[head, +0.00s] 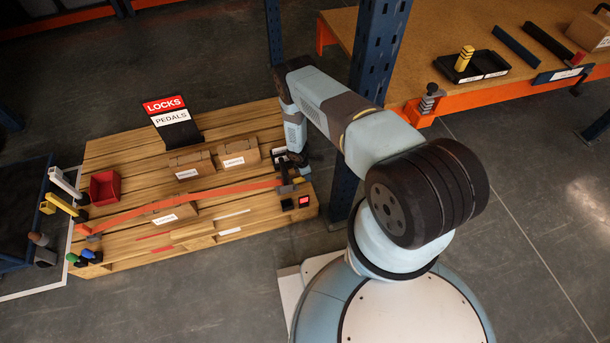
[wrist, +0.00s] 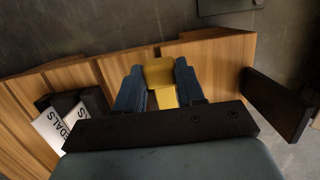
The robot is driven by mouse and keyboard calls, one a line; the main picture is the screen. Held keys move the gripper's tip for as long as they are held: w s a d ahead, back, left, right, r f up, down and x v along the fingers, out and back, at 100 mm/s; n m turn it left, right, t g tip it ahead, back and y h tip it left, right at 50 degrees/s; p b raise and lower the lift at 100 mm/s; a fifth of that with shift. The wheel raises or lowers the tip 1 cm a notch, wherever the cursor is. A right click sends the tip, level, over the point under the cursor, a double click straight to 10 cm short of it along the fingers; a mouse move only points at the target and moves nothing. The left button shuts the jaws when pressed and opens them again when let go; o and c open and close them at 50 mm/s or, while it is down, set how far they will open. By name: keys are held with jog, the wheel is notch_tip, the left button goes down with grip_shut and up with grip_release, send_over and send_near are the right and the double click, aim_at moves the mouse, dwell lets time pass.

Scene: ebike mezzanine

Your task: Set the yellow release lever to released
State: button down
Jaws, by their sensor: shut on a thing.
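In the wrist view a yellow lever end (wrist: 159,72) stands between the two blue-grey fingers of my gripper (wrist: 160,88), which is shut on it. Its lower part and mount are hidden by the dark gripper body. In the head view my gripper (head: 292,160) is at the right end of the wooden pallet (head: 110,150), and the held yellow part is hidden there. Another yellow handle (head: 62,206) sticks out at the pallet's left edge, below a white one (head: 64,182), far from my gripper. I cannot tell the held lever's set position.
Cardboard boxes (head: 238,159), a red bin (head: 104,187), a LOCKS/PEDALS sign (head: 170,112) and an orange bar (head: 205,195) are on the pallet. A blue rack post (head: 378,50) rises close to my arm. A workbench (head: 440,60) stands at right. Floor shows between pallet and bench.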

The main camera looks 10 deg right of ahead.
aim_at(300, 179)
jog(key=shift+s+a+f, duration=0.15)
jog(key=shift+s+a, duration=0.15)
jog(key=shift+a, duration=0.15)
jog(key=c, duration=1)
grip_release()
jog(key=o, duration=0.3)
jog(key=shift+w+d, duration=0.1)
jog(key=shift+d, duration=0.1)
jog(key=a+r, duration=0.1)
jog(key=r, duration=0.8)
jog(key=a+r, duration=0.1)
jog(key=r, duration=0.3)
jog(key=shift+a+r, duration=0.25)
jog(key=shift+a, duration=0.05)
